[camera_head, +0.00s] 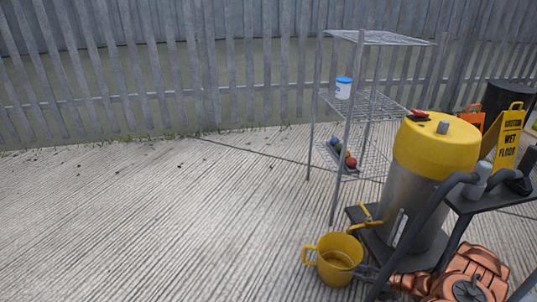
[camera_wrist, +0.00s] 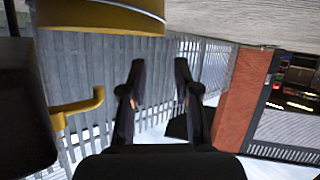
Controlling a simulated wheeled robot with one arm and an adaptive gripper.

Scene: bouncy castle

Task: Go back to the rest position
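My gripper (camera_wrist: 160,68) shows in the wrist view with its two dark fingers apart and nothing between them. The wrist picture looks upside down, with pale ground along the top and bright sky at the bottom. A yellow rounded object (camera_wrist: 100,17) is at its upper left, and a yellow bent bar (camera_wrist: 78,108) is below that. Neither touches the fingers. The task names no object.
A wire shelf rack (camera_head: 385,103) holds a blue-and-white tub (camera_head: 343,88). A yellow-topped steel drum (camera_head: 415,185), a yellow mug-like container (camera_head: 339,262) and a wet-floor sign (camera_head: 504,138) crowd the right. The concrete at left is clear up to the fence (camera_head: 180,70).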

